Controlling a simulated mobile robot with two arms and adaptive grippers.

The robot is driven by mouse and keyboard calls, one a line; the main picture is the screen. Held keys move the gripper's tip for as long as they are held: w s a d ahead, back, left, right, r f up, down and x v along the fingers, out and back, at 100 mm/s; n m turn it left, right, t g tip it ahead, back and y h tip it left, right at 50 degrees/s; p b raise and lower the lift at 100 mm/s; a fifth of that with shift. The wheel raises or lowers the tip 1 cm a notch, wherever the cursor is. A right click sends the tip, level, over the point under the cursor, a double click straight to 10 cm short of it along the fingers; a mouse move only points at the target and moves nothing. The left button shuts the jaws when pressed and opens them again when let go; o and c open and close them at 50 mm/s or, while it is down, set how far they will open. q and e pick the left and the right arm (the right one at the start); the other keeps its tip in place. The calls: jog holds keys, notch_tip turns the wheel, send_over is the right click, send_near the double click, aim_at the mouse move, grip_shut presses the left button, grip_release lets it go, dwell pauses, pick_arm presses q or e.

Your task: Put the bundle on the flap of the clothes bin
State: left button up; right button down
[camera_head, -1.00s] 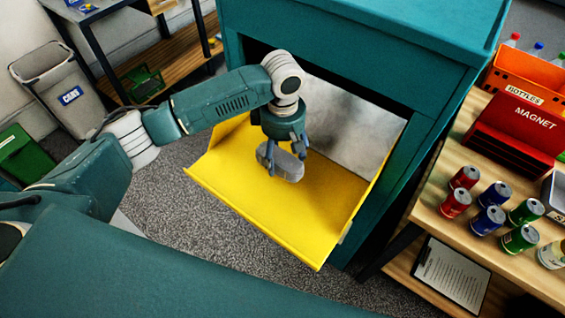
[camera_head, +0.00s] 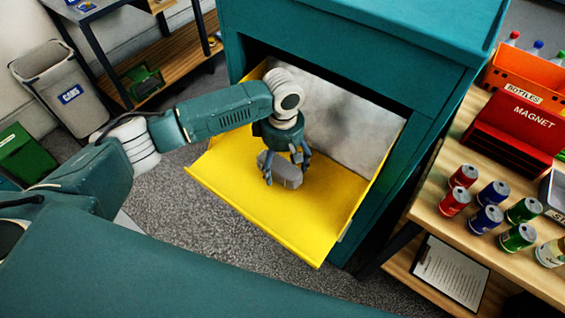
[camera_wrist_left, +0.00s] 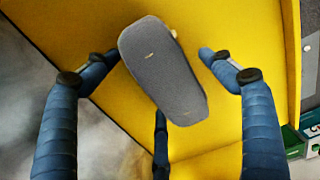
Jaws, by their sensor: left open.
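The teal clothes bin (camera_head: 360,55) stands at the centre with its yellow flap (camera_head: 260,210) folded down and open. The grey bundle (camera_head: 287,176) lies on the flap; it also shows in the left wrist view (camera_wrist_left: 162,70). My left gripper (camera_head: 284,180) is over the flap, pointing down around the bundle. In the left wrist view its blue fingers (camera_wrist_left: 160,80) are spread, with gaps between them and the bundle. The bundle appears to rest on the yellow surface (camera_wrist_left: 235,30). My right gripper is not in view.
A wooden shelf (camera_head: 425,205) at the right holds several cans, a red magnet box (camera_head: 515,130), an orange bottles crate (camera_head: 525,75) and a clipboard (camera_head: 452,272) on its lower board. A grey cans bin (camera_head: 55,85) and a green bin (camera_head: 22,157) stand at the left.

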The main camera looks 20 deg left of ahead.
aim_at(283, 161)
pick_arm(q)
notch_tip(283, 161, up, 12)
jog(key=b, duration=0.2)
jog(key=shift+r, duration=0.2)
jog(key=shift+f, duration=0.1)
dwell(0.5)
